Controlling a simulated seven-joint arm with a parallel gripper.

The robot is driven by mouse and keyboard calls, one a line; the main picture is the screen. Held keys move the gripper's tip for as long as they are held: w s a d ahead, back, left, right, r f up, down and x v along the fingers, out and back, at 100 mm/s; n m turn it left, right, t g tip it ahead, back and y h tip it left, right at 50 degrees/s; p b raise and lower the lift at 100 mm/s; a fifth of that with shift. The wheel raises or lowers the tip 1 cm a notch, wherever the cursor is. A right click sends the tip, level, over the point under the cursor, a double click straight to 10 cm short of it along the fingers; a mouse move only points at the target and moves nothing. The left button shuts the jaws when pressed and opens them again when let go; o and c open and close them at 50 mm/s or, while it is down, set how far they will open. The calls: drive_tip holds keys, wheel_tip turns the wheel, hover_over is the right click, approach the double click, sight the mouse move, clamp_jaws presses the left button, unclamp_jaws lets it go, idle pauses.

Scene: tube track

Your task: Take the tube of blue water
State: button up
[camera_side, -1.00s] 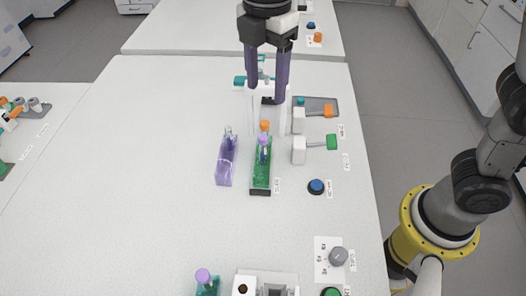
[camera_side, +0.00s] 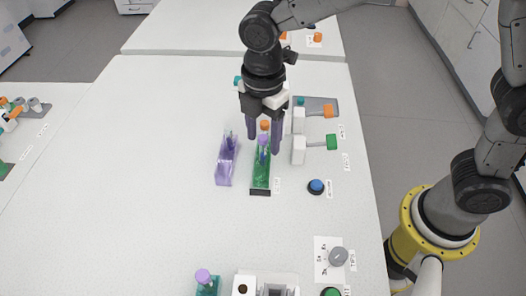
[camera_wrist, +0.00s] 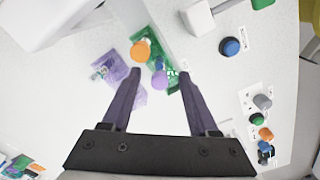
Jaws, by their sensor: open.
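A green rack (camera_side: 261,181) stands on the table and holds a tube with an orange cap (camera_side: 264,125) and one with a purple cap (camera_side: 263,140). Dark blue shows just below the purple cap, but the liquid is hard to make out. In the wrist view the purple cap (camera_wrist: 160,79) lies between my fingertips and the orange cap (camera_wrist: 140,49) is just beyond the left one. My gripper (camera_side: 264,146) is open and empty, pointing down over the green rack. It also shows in the wrist view (camera_wrist: 160,75).
A purple rack (camera_side: 225,170) with a tube stands just left of the green rack. To the right are white blocks with an orange handle (camera_side: 328,111) and a green handle (camera_side: 332,142), and a blue button (camera_side: 316,187).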

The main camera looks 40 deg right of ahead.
drive_tip(key=shift+f, duration=0.7)
clamp_jaws()
drive_tip(key=shift+r, duration=0.2)
drive_tip(key=shift+r, duration=0.2)
drive_tip(key=r, duration=0.3)
drive_tip(key=shift+s+d+r, duration=0.1)
drive_tip(key=shift+s, duration=0.15)
drive_tip(key=s+d+r, duration=0.7)
drive_tip(key=s+r, duration=0.2)
drive_tip(key=s, duration=0.2)
drive_tip(key=shift+s, duration=0.25)
drive_tip(key=shift+d, duration=0.1)
